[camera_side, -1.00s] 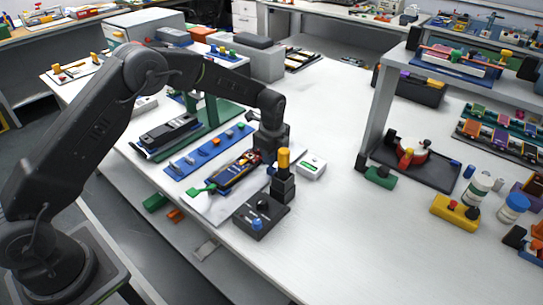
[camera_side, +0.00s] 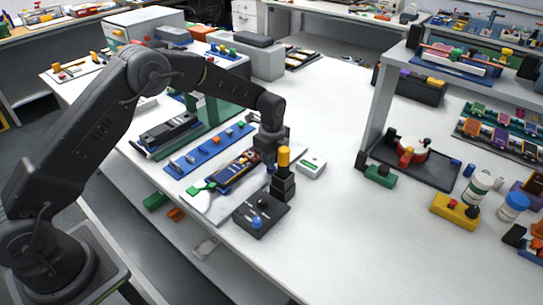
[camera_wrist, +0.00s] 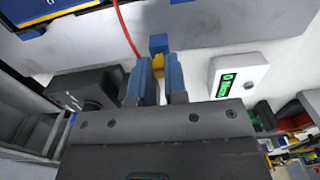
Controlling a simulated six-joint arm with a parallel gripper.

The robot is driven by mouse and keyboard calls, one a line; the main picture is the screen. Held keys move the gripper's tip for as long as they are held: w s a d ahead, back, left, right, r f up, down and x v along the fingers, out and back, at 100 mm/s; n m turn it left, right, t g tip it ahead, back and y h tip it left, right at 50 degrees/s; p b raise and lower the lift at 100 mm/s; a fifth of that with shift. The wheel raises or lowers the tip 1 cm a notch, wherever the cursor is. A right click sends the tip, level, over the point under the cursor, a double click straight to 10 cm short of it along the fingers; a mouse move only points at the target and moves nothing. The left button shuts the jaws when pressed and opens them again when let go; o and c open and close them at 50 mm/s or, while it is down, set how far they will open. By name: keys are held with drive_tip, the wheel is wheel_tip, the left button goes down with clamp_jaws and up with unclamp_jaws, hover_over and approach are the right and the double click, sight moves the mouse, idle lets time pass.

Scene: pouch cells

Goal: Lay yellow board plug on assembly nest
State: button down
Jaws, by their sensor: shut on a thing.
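My gripper (camera_wrist: 160,86) is shut on a small yellow plug (camera_wrist: 158,64), seen between its blue fingertips in the wrist view. A small blue block shows just beyond the plug; I cannot tell whether they touch. In the side view my gripper (camera_side: 270,166) is low, at the far right end of the assembly nest, and the plug cannot be made out. The nest appears to be the pale grey plate (camera_side: 209,209), bearing a dark blue board (camera_side: 236,174) with a green connector at its near left end. The board's edge shows at the wrist view's top left (camera_wrist: 48,14).
A white box (camera_side: 313,166) with a green label is just right. A blue strip (camera_side: 207,150) lies behind the nest. The table centre-right is clear.

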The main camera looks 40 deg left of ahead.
drive_tip(key=shift+f, duration=0.3)
drive_tip(key=c, duration=1.1)
unclamp_jaws()
wheel_tip(320, 180, up, 14)
drive_tip(key=shift+d+f, duration=0.1)
drive_tip(key=shift+f, duration=0.05)
